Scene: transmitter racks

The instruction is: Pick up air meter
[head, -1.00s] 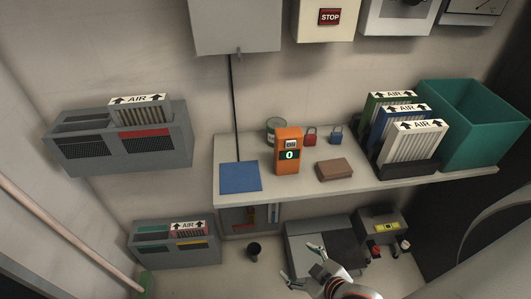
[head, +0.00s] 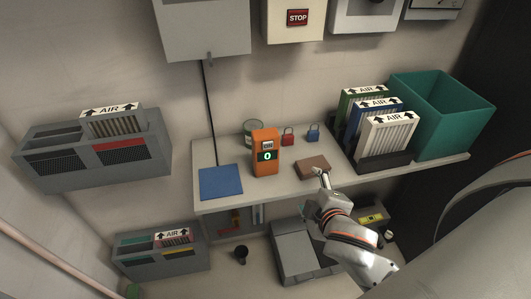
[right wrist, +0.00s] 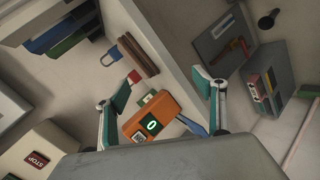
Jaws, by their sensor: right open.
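The air meter (head: 265,154) is an orange upright box with a green 0 on its display. It stands on the shelf (head: 330,190), right of a blue mat (head: 221,181). My right gripper (head: 321,174) is at the shelf's front edge, right of the meter and close to a brown block (head: 312,167). In the right wrist view its two fingers (right wrist: 162,90) are spread and empty, and the meter (right wrist: 158,115) appears between them, apart from both. My left gripper is not in view.
A can (head: 253,130), a red padlock (head: 287,137) and a blue padlock (head: 313,133) stand behind the meter. Upright AIR filters (head: 389,136) and a teal bin (head: 443,110) fill the shelf's right. A grey case (head: 297,252) lies below.

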